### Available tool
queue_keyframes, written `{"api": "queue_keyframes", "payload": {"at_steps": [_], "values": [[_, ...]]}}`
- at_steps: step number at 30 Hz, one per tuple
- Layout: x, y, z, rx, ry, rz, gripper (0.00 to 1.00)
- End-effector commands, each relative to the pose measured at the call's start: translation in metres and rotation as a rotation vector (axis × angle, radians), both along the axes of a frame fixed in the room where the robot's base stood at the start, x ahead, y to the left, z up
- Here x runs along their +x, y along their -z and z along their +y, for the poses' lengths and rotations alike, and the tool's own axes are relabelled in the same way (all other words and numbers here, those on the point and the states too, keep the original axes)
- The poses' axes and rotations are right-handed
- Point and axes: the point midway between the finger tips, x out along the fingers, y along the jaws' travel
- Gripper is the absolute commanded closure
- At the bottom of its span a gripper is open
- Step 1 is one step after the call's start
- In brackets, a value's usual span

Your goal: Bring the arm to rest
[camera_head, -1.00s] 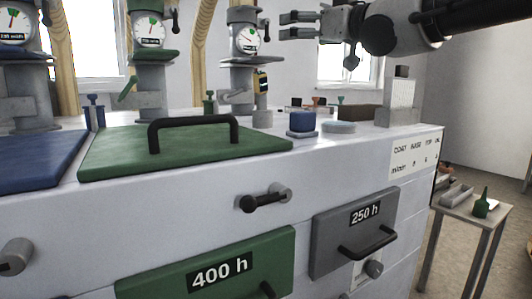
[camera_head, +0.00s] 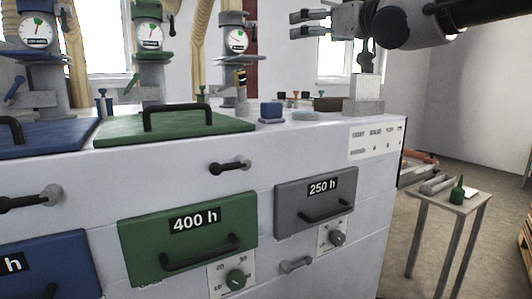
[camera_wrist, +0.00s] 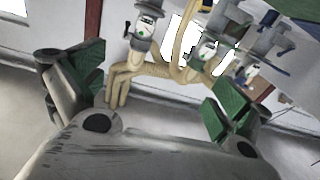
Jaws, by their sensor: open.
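My gripper (camera_head: 311,24) is in the upper part of the head view, held in the air above the white cabinet (camera_head: 190,180). Its two fingers point left and stand apart, with nothing between them. In the wrist view my gripper (camera_wrist: 150,105) shows its two green-padded fingers wide apart at left and right. Between and beyond them are beige pipes (camera_wrist: 135,75) and gauges, clear of the fingers. My arm comes in from the upper right of the head view.
A green lid (camera_head: 175,125) and a blue lid (camera_head: 50,137) with black handles lie on the cabinet top. Gauge columns (camera_head: 150,60) stand behind them. A green drawer (camera_head: 190,212) and a grey drawer (camera_head: 290,205) face me. A small table (camera_head: 440,197) with a green bottle (camera_head: 457,190) stands at right.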

Motion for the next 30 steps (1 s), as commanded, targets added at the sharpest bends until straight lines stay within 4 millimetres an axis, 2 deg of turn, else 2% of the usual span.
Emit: {"api": "queue_keyframes", "payload": {"at_steps": [8, 11, 17, 20, 23, 26, 27, 30], "values": [[0.007, 0.046, -0.012, -0.100, 0.055, 0.120, 0.00], [0.007, 0.070, -0.019, -0.144, 0.075, 0.181, 0.00], [-0.005, 0.136, -0.046, -0.259, 0.132, 0.360, 0.00], [-0.020, 0.177, -0.072, -0.325, 0.173, 0.483, 0.00], [-0.048, 0.226, -0.107, -0.394, 0.223, 0.643, 0.00], [-0.094, 0.280, -0.152, -0.450, 0.283, 0.846, 0.00], [-0.115, 0.299, -0.169, -0.463, 0.303, 0.927, 0.00], [-0.170, 0.338, -0.204, -0.456, 0.358, 1.108, 0.00]]}}
